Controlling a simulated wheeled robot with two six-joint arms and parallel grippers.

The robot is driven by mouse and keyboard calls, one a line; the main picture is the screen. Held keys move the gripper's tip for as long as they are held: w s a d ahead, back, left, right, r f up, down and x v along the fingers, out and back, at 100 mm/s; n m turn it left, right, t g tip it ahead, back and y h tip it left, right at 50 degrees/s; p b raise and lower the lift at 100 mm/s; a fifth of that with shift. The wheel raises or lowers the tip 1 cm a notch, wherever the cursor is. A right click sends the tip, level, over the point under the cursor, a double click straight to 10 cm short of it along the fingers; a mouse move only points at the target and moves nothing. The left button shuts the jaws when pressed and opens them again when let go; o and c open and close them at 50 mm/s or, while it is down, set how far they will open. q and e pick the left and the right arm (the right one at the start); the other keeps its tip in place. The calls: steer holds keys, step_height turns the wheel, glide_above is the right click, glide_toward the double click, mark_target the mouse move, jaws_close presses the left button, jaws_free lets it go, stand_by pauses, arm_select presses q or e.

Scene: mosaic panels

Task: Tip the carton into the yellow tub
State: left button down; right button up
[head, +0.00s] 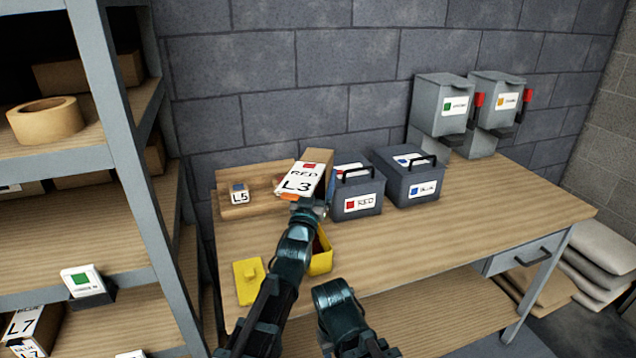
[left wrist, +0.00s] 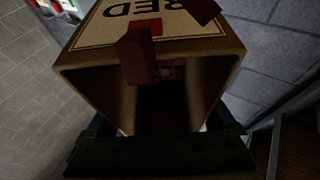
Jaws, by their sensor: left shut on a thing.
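The carton (head: 300,182), labelled RED L3, is held tilted above the table by my left gripper (head: 308,207), which is shut on it. In the left wrist view the carton (left wrist: 95,88) shows its open mouth, with red pieces (left wrist: 170,70) inside. A larger red piece (left wrist: 136,55) shows at the mouth's upper edge, and I cannot tell whether it is falling. The yellow tub (head: 321,264) stands below the carton, partly hidden by my left arm, with something dark red inside. My right gripper is not in view; only part of my right arm shows.
A yellow lid (head: 249,282) lies left of the tub. Dark boxes labelled RED (head: 357,192) and BLUE (head: 411,178) stand behind. A small L5 box (head: 239,193) sits in a wooden tray (head: 232,211). Grey dispensers (head: 442,105) stand at the back; the table's right is clear.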

arm_select(q)
steer(key=shift+s+a+r+t+h+b, duration=0.2)
steer(key=shift+s+t+b, duration=0.3)
steer(key=shift+t+b, duration=0.2)
steer(key=shift+s+a+r+t+h+b, duration=0.1)
steer(key=shift+s+r+t+b, duration=0.1)
steer(key=shift+s+t+b, duration=0.5)
steer(key=shift+w+r, duration=0.1)
steer(key=shift+w, duration=0.05)
steer(key=shift+r, duration=0.1)
stand_by(1.3)
